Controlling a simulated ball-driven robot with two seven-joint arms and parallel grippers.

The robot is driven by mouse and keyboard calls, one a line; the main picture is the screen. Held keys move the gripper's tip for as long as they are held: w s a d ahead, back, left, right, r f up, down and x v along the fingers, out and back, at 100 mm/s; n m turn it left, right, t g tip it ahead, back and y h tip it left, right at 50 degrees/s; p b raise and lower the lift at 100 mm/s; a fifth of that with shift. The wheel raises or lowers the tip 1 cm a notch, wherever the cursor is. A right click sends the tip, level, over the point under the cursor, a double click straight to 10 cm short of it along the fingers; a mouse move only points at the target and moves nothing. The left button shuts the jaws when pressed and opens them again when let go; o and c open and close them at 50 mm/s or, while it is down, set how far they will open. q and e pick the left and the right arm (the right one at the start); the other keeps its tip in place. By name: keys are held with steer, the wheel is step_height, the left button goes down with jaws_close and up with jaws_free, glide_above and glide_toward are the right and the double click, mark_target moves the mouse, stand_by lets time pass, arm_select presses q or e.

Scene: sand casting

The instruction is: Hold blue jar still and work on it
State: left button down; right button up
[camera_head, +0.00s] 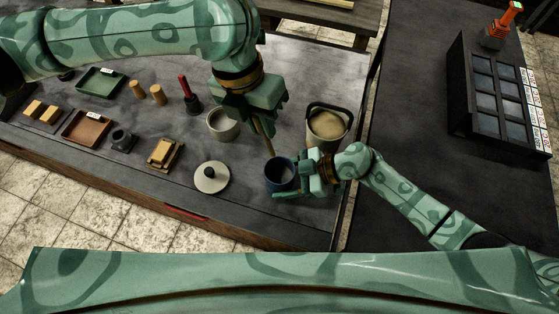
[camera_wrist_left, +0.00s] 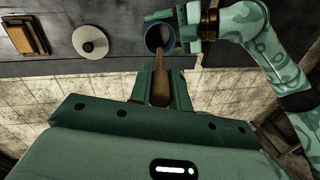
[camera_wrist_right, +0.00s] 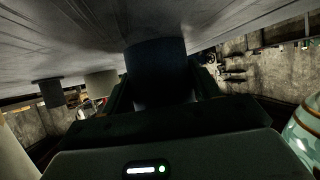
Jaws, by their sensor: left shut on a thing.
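The blue jar (camera_head: 280,174) stands upright near the table's front edge. My right gripper (camera_head: 292,178) has its fingers on either side of the jar; the jar fills the gap in the right wrist view (camera_wrist_right: 158,70). My left gripper (camera_head: 255,105) is above and behind the jar, shut on a wooden tool (camera_head: 265,137) that points down to the jar. In the left wrist view, the tool (camera_wrist_left: 161,80) reaches to the opening of the blue jar (camera_wrist_left: 154,37). The tool's lower end and how deep it sits are hard to tell.
A grey pot (camera_head: 222,125) stands left of the tool. A handled bucket of sand-coloured material (camera_head: 328,123) stands close behind my right gripper. A round lid with a dark knob (camera_head: 211,178) lies left of the jar. Trays and small blocks fill the table's left part.

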steer(key=shift+o, duration=0.5)
steer(key=shift+r, duration=0.1)
steer(key=shift+r, duration=0.65)
steer(key=shift+o, duration=0.3)
steer(key=o, duration=0.5)
steer(key=shift+o, duration=0.4)
steer(key=shift+v, duration=4)
